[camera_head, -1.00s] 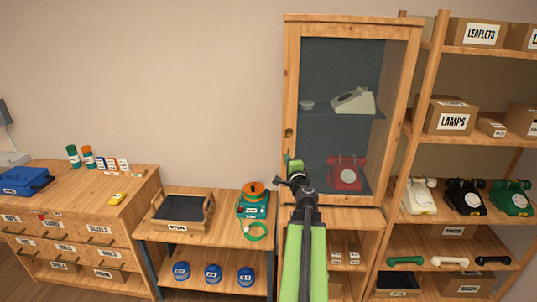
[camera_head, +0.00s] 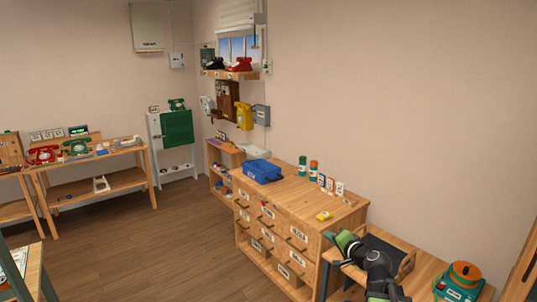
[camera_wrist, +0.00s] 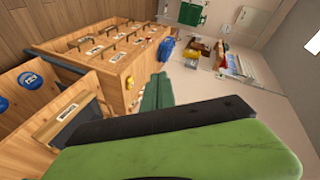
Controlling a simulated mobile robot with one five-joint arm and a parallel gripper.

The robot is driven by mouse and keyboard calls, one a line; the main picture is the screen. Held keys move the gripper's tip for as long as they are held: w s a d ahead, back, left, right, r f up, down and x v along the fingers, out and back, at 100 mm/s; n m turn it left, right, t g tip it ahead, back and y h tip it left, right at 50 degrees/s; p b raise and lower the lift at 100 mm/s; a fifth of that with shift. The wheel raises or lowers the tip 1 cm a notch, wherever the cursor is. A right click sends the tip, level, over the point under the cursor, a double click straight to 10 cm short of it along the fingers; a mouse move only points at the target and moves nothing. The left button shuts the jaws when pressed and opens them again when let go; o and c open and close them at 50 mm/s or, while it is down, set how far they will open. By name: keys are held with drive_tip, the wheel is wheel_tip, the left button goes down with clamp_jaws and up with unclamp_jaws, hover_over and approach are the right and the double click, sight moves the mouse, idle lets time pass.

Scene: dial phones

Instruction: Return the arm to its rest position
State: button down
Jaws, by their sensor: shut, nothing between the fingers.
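My arm shows at the lower right of the head view, black and green and folded close to my body.
The drawer cabinet carries a blue toolbox (camera_head: 262,171), two bottles and a yellow item. An orange-and-green device (camera_head: 460,282) stands right of the tray. A phone bench (camera_head: 95,165) and green-doored cabinet (camera_head: 176,130) stand farther back. The wooden floor (camera_head: 150,245) between is clear.

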drive_tip(key=s+a+f+n+g, duration=0.4)
drive_tip(key=s+a+f, duration=0.15)
drive_tip(key=a, duration=0.25)
drive_tip(key=s+a+f+n+g, duration=0.4)
drive_tip(key=a+f, duration=0.2)
drive_tip(key=a, duration=0.2)
drive_tip(key=s+d+f+g+h, duration=0.2)
drive_tip(key=s+d+g, duration=0.1)
drive_tip(key=s, duration=0.3)
drive_tip(key=s+d+f+n+g+h, duration=0.1)
drive_tip(key=s+d+f+g+h, duration=0.1)
drive_tip(key=s+d, duration=0.3)
drive_tip(key=shift+s+d+f+g+h, duration=0.35)
drive_tip(key=shift+s+f+g, duration=0.1)
drive_tip(key=shift+f, duration=0.15)
